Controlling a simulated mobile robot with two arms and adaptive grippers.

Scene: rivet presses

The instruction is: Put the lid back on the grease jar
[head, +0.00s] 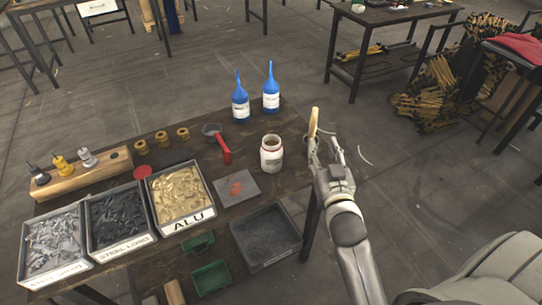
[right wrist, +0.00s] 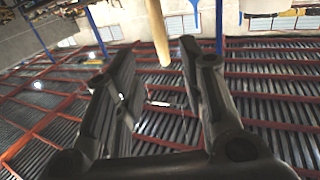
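The grease jar (head: 271,158) is a pale jar with a white label, standing upright near the right side of the table. Its top looks uncovered. A flat red disc (head: 142,172), which looks like the lid, lies at the table's left part, behind the metal-piece bins. My right gripper (head: 327,148) is to the right of the jar, past the table's right edge, apart from the jar. In the right wrist view its fingers (right wrist: 158,62) are spread with a gap between them. My left gripper is not in view.
A wooden handle (head: 313,123) stands by the right gripper's fingers; contact is unclear. Two blue bottles (head: 271,92) stand behind the jar. A red-handled tool (head: 226,156), a grey pad (head: 237,190) and a dark tray (head: 266,236) are nearby. Bins (head: 180,197) fill the front left.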

